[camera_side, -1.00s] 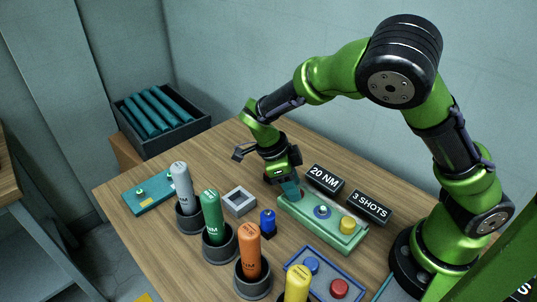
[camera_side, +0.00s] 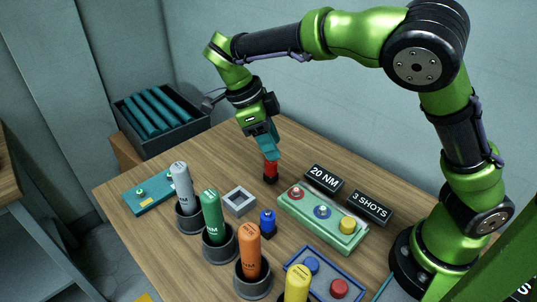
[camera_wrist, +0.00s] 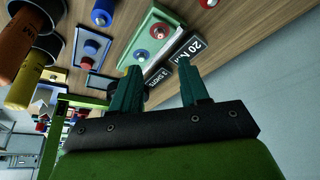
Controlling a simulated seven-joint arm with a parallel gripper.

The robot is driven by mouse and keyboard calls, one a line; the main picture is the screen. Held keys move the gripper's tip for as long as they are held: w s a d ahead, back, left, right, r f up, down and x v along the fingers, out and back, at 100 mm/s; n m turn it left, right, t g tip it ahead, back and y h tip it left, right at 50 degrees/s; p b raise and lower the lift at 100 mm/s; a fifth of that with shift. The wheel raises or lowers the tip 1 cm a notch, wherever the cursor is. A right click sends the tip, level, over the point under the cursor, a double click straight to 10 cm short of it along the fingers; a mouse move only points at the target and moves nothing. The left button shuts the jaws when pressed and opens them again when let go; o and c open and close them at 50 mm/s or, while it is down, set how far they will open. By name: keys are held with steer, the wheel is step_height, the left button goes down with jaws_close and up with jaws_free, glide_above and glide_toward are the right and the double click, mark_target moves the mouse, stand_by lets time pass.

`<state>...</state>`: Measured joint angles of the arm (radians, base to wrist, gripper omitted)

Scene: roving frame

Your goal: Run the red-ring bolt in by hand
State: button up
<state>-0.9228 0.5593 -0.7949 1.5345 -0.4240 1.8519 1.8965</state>
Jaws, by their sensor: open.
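The green block (camera_side: 312,228) lies right of the table's middle. At its left end the red-ring bolt (camera_side: 297,193) shows a red ring around a pale head; it also shows in the wrist view (camera_wrist: 158,31). The blue-ring bolt (camera_side: 322,211) and a yellow knob (camera_side: 347,224) follow along the block. My gripper (camera_side: 266,152) is open, raised above the table behind and left of the block. Its teal fingers are empty in the wrist view (camera_wrist: 158,78). A red piece in a black base (camera_side: 270,170) stands below the fingertips in the side view, apart from them in the wrist view.
A blue piece (camera_side: 267,222) and a grey square frame (camera_side: 239,201) stand left of the block. Grey (camera_side: 181,184), green (camera_side: 211,215), orange (camera_side: 251,252) and yellow (camera_side: 297,284) tools stand in front. "20 NM" (camera_side: 324,178) and "3 SHOTS" (camera_side: 370,205) signs stand behind the block.

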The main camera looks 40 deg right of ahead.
steer(key=v, duration=0.3)
steer(key=shift+r, duration=0.15)
steer(key=s+d+r+n+t+y, duration=0.2)
steer(key=s+d+n+t, duration=0.2)
steer(key=s+n, duration=0.3)
steer(key=s+d+r+n+t+y, duration=0.2)
steer(key=s+n+t, duration=0.4)
steer(key=n, duration=1)
steer(key=shift+s+d+y, duration=0.5)
steer(key=shift+s+d, duration=0.05)
steer(key=shift+d, duration=0.65)
